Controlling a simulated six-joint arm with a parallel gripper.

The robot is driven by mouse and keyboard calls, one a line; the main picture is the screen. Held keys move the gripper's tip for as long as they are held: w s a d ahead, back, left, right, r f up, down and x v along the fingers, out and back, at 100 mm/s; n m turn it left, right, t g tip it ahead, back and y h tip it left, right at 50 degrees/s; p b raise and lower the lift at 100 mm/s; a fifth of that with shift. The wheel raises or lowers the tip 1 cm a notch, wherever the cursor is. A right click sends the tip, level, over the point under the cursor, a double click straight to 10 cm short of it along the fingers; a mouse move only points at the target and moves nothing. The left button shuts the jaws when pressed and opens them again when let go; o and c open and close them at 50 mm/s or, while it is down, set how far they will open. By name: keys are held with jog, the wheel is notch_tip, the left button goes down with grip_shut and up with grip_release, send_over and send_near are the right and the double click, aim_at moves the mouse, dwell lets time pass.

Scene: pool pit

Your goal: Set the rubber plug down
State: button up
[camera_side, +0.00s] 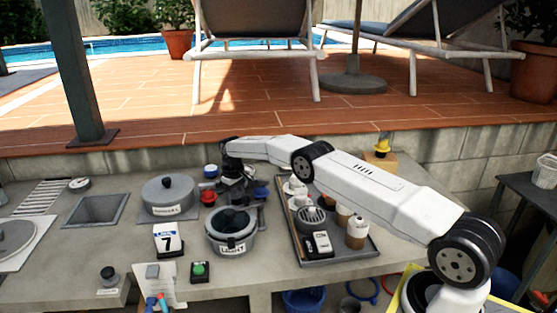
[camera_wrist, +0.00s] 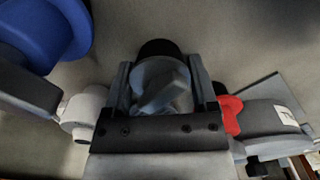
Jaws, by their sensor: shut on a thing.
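My gripper (camera_wrist: 162,88) is shut on the rubber plug (camera_wrist: 160,48). The plug shows as a black round end and a grey disc with a raised grip between the two fingers. In the side view my gripper (camera_side: 236,182) reaches down over the counter behind the lidded pot, beside a blue-topped item and a red item. The plug cannot be made out there. I cannot tell whether the plug touches the counter.
A blue round part (camera_wrist: 45,30), a pale round part (camera_wrist: 85,108) and a red part (camera_wrist: 230,115) lie close around my gripper. A pot (camera_side: 232,230) and a grey lidded vessel (camera_side: 168,195) stand nearby. A tray (camera_side: 340,258) of jars is right.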

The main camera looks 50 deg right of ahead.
jog(key=o, duration=1.2)
jog(key=shift+c, duration=0.2)
jog(key=shift+r, duration=0.1)
notch_tip(320, 180, up, 12)
